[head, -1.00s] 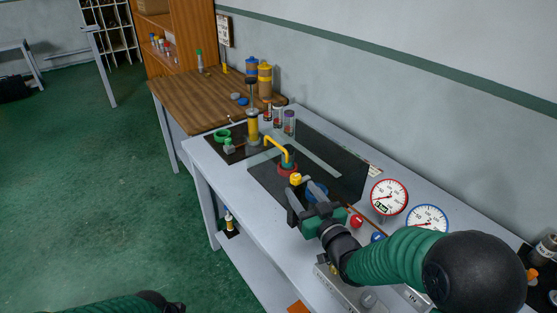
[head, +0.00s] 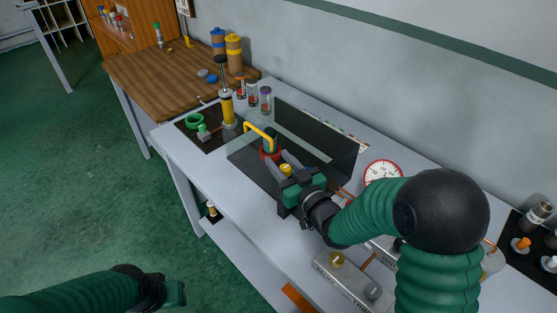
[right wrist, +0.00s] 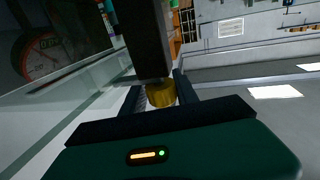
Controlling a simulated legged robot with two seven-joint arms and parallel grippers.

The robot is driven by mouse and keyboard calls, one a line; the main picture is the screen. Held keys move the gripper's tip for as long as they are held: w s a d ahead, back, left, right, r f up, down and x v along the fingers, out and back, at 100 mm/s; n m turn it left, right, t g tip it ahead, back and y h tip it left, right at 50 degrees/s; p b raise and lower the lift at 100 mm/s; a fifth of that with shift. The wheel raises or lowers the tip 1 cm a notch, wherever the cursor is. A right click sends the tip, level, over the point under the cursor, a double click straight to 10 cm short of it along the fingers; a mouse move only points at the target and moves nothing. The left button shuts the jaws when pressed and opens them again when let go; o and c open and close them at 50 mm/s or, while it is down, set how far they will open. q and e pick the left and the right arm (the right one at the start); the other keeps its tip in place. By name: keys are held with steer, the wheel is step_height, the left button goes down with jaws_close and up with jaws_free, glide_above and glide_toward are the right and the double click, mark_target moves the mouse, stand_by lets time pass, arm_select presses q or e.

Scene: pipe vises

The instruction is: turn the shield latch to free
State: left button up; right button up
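A small yellow knob (head: 286,170), which looks like the shield latch, sits beside the dark see-through shield (head: 335,166) on the bench. My right gripper (head: 284,181) reaches it from the right, its fingers apart on either side of the knob. In the right wrist view the yellow knob (right wrist: 160,94) lies between the fingers at the end of a dark bar (right wrist: 147,38); a gap shows on its left. Firm contact is not visible. The gripper hides part of the latch's mount. My left gripper (head: 172,293) is low at the left, off the bench; its fingers are unclear.
A yellow cylinder (head: 227,108) stands farther back, near several small jars (head: 252,95). A round gauge (head: 383,173) stands behind my right arm. Grey boxes (head: 345,273) occupy the near bench.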

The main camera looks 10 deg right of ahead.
steer(key=shift+w+f, duration=0.1)
steer(key=shift+c, duration=2.3)
steer(key=shift+a, duration=0.1)
jaws_close()
steer(key=shift+a, duration=0.2)
steer(key=shift+d, duration=0.1)
